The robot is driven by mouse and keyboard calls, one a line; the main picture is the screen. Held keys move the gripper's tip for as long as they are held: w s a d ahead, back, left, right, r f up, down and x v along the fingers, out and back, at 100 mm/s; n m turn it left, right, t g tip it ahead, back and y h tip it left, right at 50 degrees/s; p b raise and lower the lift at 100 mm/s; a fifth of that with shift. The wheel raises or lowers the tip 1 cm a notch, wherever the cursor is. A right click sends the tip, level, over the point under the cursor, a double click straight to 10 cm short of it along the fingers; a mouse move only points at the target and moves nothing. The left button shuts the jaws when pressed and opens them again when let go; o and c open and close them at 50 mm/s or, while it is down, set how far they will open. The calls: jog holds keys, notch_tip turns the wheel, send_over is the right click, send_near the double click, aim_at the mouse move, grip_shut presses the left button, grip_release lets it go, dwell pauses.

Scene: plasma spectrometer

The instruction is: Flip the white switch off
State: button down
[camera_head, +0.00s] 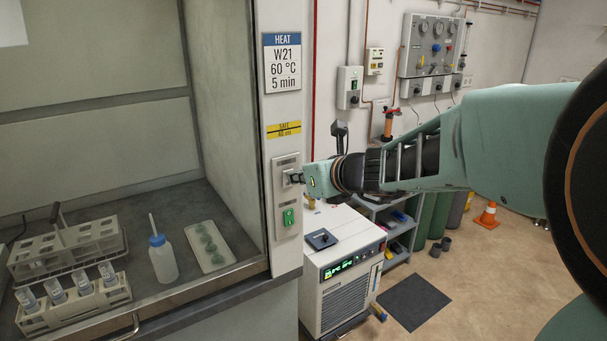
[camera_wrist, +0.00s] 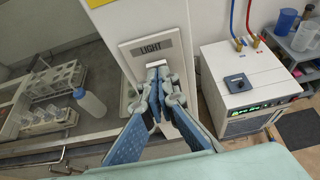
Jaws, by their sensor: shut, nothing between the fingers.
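The white switch (camera_wrist: 156,63) sits on a light grey wall plate under a label reading LIGHT. Only its upper edge shows in the wrist view; my fingers hide the rest. In the head view, a bit of the white switch (camera_head: 287,179) shows on the upper plate of the cabinet's front post. My gripper (camera_wrist: 158,82) is shut and empty, with its fingertips right at the switch, just below its visible edge. In the head view my gripper (camera_head: 296,178) reaches the plate from the right. I cannot tell whether the fingertips touch the switch.
A green switch (camera_head: 288,217) is on a plate just below. A fume hood at left holds tube racks (camera_head: 75,302), a blue-capped bottle (camera_head: 162,258) and a tray (camera_head: 209,246). A white chiller box (camera_head: 343,262) stands right of the post.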

jog(key=shift+r+p, duration=0.15)
jog(key=shift+p, duration=0.15)
jog(key=shift+w+a+g+p, duration=0.2)
jog(key=shift+w+g+p, duration=0.1)
jog(key=shift+p, duration=0.85)
jog(key=shift+r, duration=0.1)
jog(key=shift+r+p, duration=0.7)
jog(key=shift+p, duration=0.05)
